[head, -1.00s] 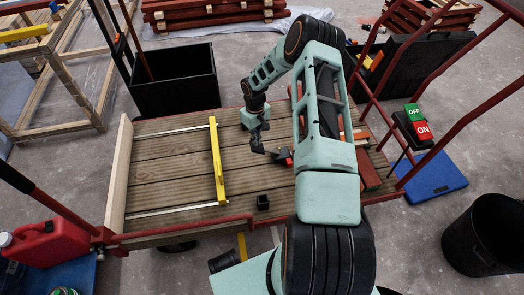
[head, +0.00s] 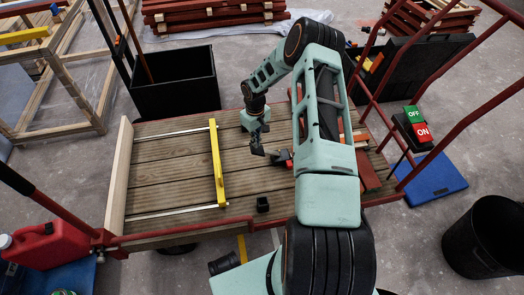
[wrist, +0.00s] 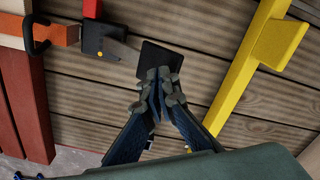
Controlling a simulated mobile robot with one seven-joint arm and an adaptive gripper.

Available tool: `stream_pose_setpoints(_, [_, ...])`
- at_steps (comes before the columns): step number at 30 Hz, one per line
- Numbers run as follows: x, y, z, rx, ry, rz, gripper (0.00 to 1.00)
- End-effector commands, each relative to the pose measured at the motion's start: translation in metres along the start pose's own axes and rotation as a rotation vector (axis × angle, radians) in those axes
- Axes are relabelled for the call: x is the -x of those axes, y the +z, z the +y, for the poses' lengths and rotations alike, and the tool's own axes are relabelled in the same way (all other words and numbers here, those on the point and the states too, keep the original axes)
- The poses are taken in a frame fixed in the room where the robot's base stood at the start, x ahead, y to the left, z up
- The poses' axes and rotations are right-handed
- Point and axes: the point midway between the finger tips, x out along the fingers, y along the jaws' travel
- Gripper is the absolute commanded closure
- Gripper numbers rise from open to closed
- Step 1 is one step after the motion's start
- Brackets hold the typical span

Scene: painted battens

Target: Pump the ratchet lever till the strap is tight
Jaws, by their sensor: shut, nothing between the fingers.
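The ratchet (wrist: 100,42) has a dark body and a red part above it in the wrist view; its red part (head: 284,160) shows in the head view. A grey metal lever ends in a black square grip (wrist: 158,56). An orange strap (wrist: 64,34) and a black hook (wrist: 40,34) lie to the ratchet's left in the wrist view. My gripper (head: 260,152) is low over the deck beside the ratchet. Its fingers (wrist: 160,84) are shut and empty at the black grip's edge; I cannot tell whether they touch it.
A yellow bar (head: 217,165) stands on the plank deck (head: 170,175) left of my gripper. A small black block (head: 262,204) sits nearer me. Red battens (wrist: 27,95) lie on the ratchet's other side. Red cart rails (head: 370,75) rise at right. Deck between bar and ratchet is mostly clear.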

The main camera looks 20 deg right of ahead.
Motion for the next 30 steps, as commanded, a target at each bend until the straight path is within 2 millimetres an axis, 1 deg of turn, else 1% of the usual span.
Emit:
stream_pose_setpoints(16, [-0.001, 0.000, 0.000, 0.000, 0.000, 0.000, 1.00])
stream_pose_setpoints(30, [-0.015, 0.000, 0.000, 0.001, 0.000, 0.000, 1.00])
